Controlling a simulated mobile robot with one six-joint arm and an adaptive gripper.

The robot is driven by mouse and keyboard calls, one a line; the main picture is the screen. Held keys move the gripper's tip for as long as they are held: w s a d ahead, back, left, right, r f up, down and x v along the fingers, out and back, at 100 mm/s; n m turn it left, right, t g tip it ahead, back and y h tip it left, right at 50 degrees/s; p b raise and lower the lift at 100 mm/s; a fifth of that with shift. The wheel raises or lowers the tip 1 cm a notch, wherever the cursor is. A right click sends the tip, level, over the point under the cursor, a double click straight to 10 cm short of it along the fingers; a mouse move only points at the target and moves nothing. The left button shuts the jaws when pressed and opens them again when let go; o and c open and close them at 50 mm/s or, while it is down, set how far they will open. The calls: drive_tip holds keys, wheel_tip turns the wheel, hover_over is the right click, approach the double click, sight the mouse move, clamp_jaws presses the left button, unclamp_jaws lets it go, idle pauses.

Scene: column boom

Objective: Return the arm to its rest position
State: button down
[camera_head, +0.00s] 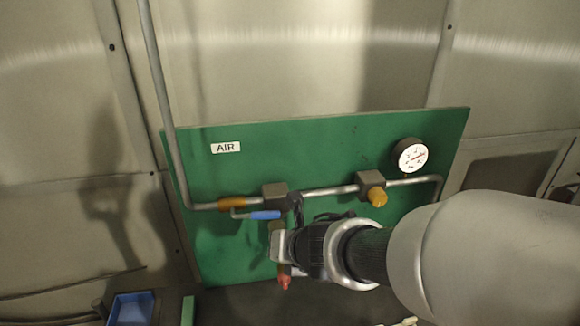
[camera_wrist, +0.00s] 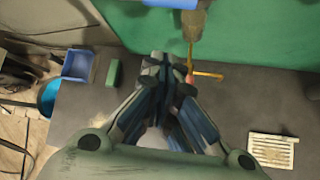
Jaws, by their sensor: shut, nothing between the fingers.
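My gripper (camera_wrist: 164,68) is shut and empty in the wrist view, its fingertips together. In the head view my arm reaches in from the right, and its end is in front of the lower middle of a green panel (camera_head: 320,150). My fingers are hard to make out there. A blue valve handle (camera_head: 265,215) lies roughly level beside my arm's end, and it also shows at the top of the wrist view (camera_wrist: 170,3). A thin yellow lever (camera_wrist: 207,75) and a red tip (camera_head: 284,283) show close to my gripper; I cannot tell whether they touch it.
The panel bears a grey pipe (camera_head: 325,191), a yellow knob (camera_head: 377,197), a pressure gauge (camera_head: 411,155) and an AIR label (camera_head: 226,147). Below are a blue bin (camera_wrist: 78,65), a green block (camera_wrist: 114,72), a blue bowl (camera_wrist: 48,96) and a pale slatted piece (camera_wrist: 272,149).

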drive_tip(key=d+m+t+h+b, duration=0.2)
drive_tip(key=d+m+h+b, duration=0.25)
drive_tip(key=d+m, duration=0.65)
drive_tip(key=s+d+f+m+g+h+b, duration=0.15)
drive_tip(key=s+d+m+b, duration=0.25)
drive_tip(key=s+d+m, duration=0.45)
drive_tip(key=s+f+m+g+y+b, duration=0.1)
drive_tip(key=s+f+m+g+b, duration=0.3)
drive_tip(key=s+f+m, duration=0.4)
drive_tip(key=s+m+b, duration=0.1)
drive_tip(key=s+m, duration=0.5)
drive_tip(key=m, duration=0.3)
drive_tip(key=shift+a+m, duration=0.15)
drive_tip(key=shift+m, duration=0.2)
